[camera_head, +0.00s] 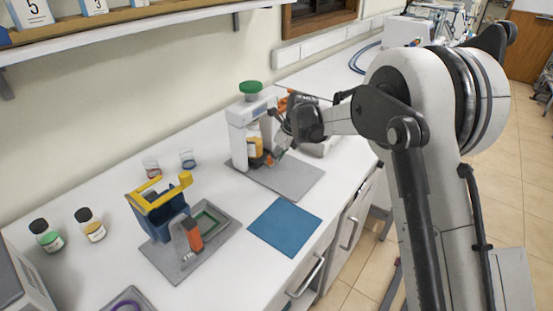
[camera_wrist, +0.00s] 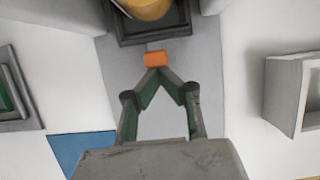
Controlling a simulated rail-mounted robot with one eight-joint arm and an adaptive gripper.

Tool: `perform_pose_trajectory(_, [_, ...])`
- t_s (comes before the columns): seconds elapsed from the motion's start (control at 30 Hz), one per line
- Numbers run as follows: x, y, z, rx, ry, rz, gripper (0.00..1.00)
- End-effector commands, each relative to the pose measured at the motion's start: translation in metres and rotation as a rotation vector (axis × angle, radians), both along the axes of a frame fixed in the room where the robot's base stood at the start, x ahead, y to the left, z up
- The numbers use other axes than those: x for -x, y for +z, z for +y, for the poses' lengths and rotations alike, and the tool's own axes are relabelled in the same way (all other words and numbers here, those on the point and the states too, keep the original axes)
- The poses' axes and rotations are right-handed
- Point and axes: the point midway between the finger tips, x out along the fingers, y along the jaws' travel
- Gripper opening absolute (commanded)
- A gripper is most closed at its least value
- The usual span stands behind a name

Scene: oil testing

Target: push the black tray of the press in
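The press (camera_head: 238,135) is a white stand with a green-capped jar on top, at the back middle of the bench in the head view. The wrist view shows its black tray (camera_wrist: 183,22) at the top, with an orange tab (camera_wrist: 155,58) on its near edge and a yellow round thing (camera_wrist: 148,8) in it. My gripper (camera_wrist: 155,72) is shut, its fingertips together right at the near side of the orange tab. It seems to touch the tab, not grip it. In the head view my gripper (camera_head: 280,150) is at the press's right side, and the tray is mostly hidden.
A grey mat (camera_head: 295,182) lies under the press. A blue mat (camera_head: 285,227) lies in front. A blue and yellow device (camera_head: 160,215) with an orange handle stands left. Jars (camera_head: 90,225) stand further left. A shelf (camera_head: 140,22) hangs above.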

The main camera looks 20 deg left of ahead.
Motion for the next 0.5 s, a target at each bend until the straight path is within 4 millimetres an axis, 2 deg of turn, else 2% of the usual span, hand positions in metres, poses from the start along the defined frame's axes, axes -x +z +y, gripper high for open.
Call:
perform_pose_trajectory(0.03, [-0.001, 0.003, 0.005, -0.011, 0.001, -0.006, 0.0])
perform_pose_trajectory(0.17, [0.003, 0.002, -0.004, -0.01, 0.001, -0.005, 0.0])
perform_pose_trajectory(0.37, [0.016, 0.0, -0.04, -0.004, -0.003, -0.001, 0.0])
perform_pose_trajectory(0.5, [0.02, 0.03, -0.05, -0.003, -0.001, -0.002, 0.0])
